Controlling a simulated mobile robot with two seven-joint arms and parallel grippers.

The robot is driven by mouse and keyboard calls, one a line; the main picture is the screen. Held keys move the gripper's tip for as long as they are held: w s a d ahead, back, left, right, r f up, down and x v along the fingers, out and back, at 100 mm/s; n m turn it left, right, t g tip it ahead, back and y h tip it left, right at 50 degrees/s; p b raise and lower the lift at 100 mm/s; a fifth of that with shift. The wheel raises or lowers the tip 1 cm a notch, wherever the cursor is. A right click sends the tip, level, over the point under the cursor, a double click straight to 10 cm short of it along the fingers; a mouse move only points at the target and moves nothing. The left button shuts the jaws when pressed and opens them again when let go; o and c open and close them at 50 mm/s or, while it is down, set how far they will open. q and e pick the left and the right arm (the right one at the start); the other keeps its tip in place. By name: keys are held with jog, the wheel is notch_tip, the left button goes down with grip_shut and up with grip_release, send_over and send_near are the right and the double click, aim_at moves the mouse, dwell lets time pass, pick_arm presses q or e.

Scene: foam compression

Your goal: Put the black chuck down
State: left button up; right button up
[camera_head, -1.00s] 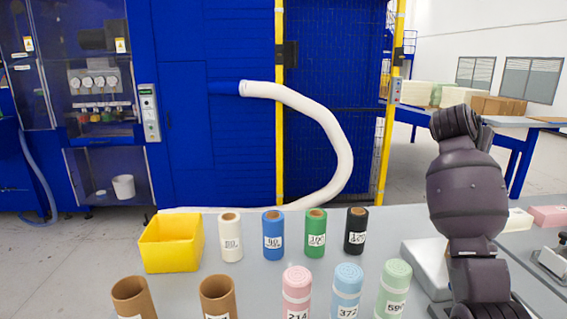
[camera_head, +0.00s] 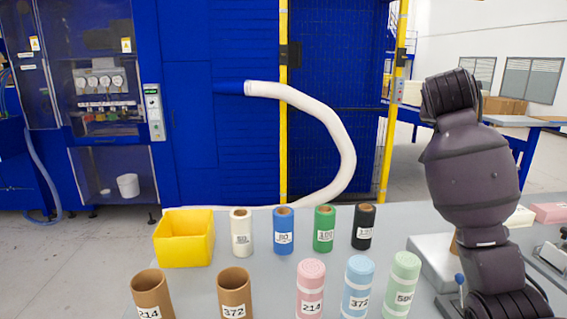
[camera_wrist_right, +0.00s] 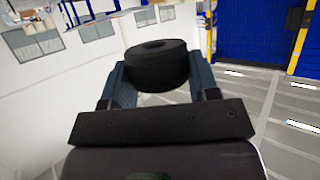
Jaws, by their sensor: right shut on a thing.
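The black chuck (camera_wrist_right: 157,68) is a short black cylinder with a dark recess in its top. In the right wrist view it sits between the two fingers of my right gripper (camera_wrist_right: 158,75), which is shut on it. The chuck is held up, with pale wall and floor behind it. My right arm shows at the right of the head view, but the chuck and gripper cannot be made out there. My left gripper is in neither view.
On the grey table (camera_head: 200,285) stand a yellow bin (camera_head: 184,239), several rolls in white, blue, green and black (camera_head: 365,227), cardboard tubes (camera_head: 234,292), and pink, blue and green foam cylinders (camera_head: 311,290). A pale device (camera_head: 428,257) stands partly behind my arm. Blue machinery stands beyond.

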jog(key=s+a+f+n+t+y, duration=0.2)
jog(key=s+a+f+n+y, duration=0.4)
jog(key=s+a+f, duration=0.65)
jog(key=s+a+f+n+y, duration=0.1)
jog(key=s+f, duration=0.3)
jog(key=f, duration=0.7)
jog(key=s+f+y, duration=0.1)
jog(key=s+f, duration=0.2)
jog(key=f, duration=0.8)
jog(key=s+a+r+n+g+y, duration=0.25)
jog(key=a+r+n+y, duration=0.55)
jog(key=a+r, duration=0.45)
jog(key=shift+w+a+f+n+g+y, duration=1.9)
jog(key=shift+w+a+f+n+g, duration=0.45)
jog(key=shift+a+f, duration=1.05)
jog(key=s+d+r+m+t+h, duration=0.5)
jog(key=d+r+m+t+h, duration=0.3)
jog(key=r, duration=0.3)
jog(key=w+a+m+h, duration=0.45)
jog(key=w+a, duration=0.25)
jog(key=a, duration=0.3)
jog(key=s+d+f+n+g+y, duration=0.1)
jog(key=d+f+n+g+y, duration=0.1)
jog(key=f+n+g+y, duration=0.3)
jog(key=s+d+f+n+g+y, duration=0.2)
jog(key=f+n+g+y, duration=0.4)
jog(key=n, duration=0.6)
jog(key=shift+d+f+g+y, duration=0.25)
jog(key=shift+d+g+y, duration=0.65)
jog(key=shift+y, duration=0.55)
